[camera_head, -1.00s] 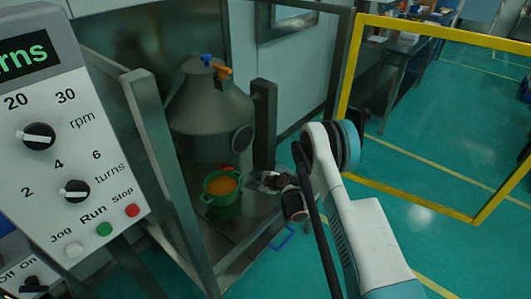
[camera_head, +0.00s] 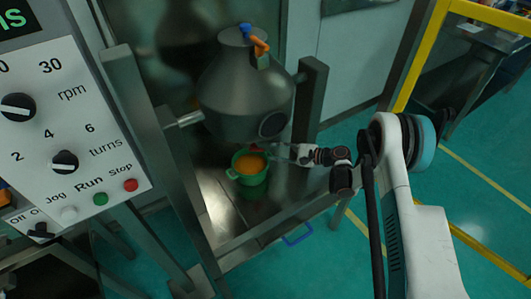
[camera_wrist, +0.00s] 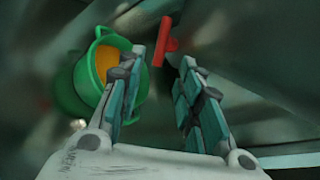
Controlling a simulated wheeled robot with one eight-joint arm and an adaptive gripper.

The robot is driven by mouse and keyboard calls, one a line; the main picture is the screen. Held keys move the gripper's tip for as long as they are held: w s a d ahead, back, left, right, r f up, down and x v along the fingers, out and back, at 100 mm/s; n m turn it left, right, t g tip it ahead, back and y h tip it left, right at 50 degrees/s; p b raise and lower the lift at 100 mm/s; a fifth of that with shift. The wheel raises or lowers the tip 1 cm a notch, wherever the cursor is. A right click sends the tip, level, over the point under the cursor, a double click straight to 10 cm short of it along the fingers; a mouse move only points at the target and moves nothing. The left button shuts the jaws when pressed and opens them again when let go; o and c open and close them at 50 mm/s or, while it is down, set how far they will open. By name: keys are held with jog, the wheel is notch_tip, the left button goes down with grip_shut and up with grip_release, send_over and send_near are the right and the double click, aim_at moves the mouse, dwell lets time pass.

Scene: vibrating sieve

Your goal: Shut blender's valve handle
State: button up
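The blender (camera_head: 240,95) is a grey metal double-cone vessel held between posts. Its red valve handle (camera_head: 256,147) shows as a small spot under the vessel, partly hidden. In the wrist view the red handle (camera_wrist: 165,42) is a T-shaped bar just beyond my fingertips, near the line between them. I cannot tell whether it touches a finger. My gripper (camera_wrist: 163,58) is open, with nothing held between its fingers. In the head view my gripper (camera_head: 281,149) reaches in from the right, below the vessel.
A green pot (camera_head: 251,186) with orange contents stands below the vessel, close to my left finger in the wrist view. Metal posts (camera_head: 312,115) flank the vessel. A control panel (camera_head: 75,110) is at left. A yellow frame (camera_head: 415,65) stands at right.

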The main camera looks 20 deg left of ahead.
aim_at(261, 150)
jog(key=b+x, duration=0.1)
jog(key=x, duration=0.5)
jog(key=shift+a+f+b, duration=0.1)
jog(key=shift+a+b, duration=0.25)
grip_shut()
